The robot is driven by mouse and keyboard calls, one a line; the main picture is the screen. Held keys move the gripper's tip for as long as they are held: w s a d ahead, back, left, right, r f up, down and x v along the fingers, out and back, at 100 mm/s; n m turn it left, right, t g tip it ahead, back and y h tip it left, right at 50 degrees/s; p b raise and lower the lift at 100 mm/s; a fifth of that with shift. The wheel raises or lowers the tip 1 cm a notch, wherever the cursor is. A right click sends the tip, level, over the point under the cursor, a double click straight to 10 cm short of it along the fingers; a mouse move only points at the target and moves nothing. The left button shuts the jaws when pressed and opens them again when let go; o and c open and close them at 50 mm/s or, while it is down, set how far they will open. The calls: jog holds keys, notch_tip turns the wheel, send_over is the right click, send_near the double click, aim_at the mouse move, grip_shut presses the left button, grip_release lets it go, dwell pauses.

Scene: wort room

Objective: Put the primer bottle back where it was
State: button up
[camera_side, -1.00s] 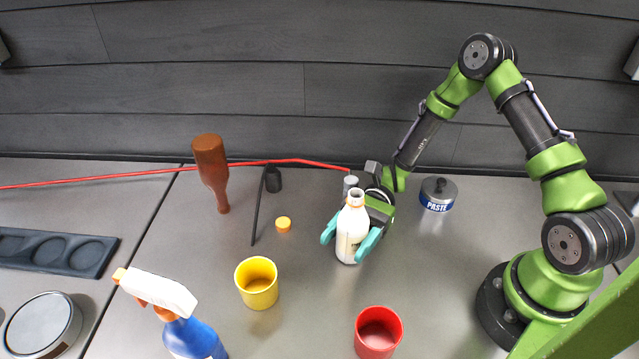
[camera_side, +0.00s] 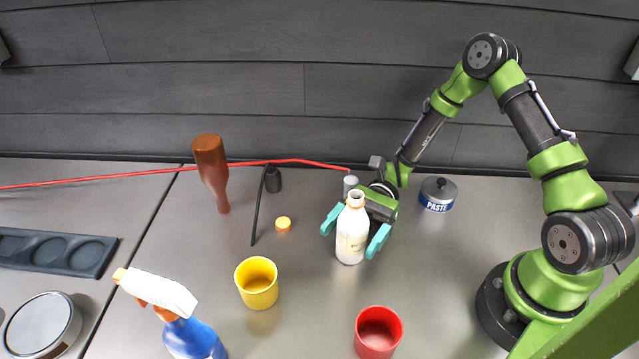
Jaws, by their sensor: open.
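A white bottle with a label and an open neck (camera_side: 352,232) stands upright on the grey bench in the side view; its label is too small to read, so I cannot confirm that it is the primer bottle. My gripper (camera_side: 354,240) is low around the bottle, with its teal fingers spread on either side. The fingers are open, with a visible gap at the left finger.
A yellow cup (camera_side: 257,283), a red cup (camera_side: 379,332) and a spray bottle (camera_side: 190,335) stand in front. A red line (camera_side: 230,164) crosses the back.

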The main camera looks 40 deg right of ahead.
jog(key=v, duration=0.5)
jog(key=shift+d, duration=0.4)
jog(key=shift+s+d+r+n+h, duration=0.15)
jog(key=shift+d+r+n+h, duration=0.15)
jog(key=shift+n+h, duration=0.3)
jog(key=s+d+r+n+t+h, duration=0.2)
jog(key=s+r+n+t+h, duration=0.1)
jog(key=r+h, duration=0.4)
jog(key=s+d+r+n+t+h, duration=0.1)
jog(key=s+r+n+t+h, duration=0.3)
jog(key=r, duration=0.9)
jog(key=n+t+h, duration=0.2)
jog(key=t+h, duration=0.1)
jog(key=shift+s+d+t, duration=0.2)
jog(key=shift+d+t, duration=0.2)
jog(key=shift+s+r+n+t, duration=0.2)
jog(key=shift+r+n+t, duration=0.1)
jog(key=shift+t, duration=0.1)
jog(key=shift+s+r, duration=0.1)
jog(key=c, duration=0.5)
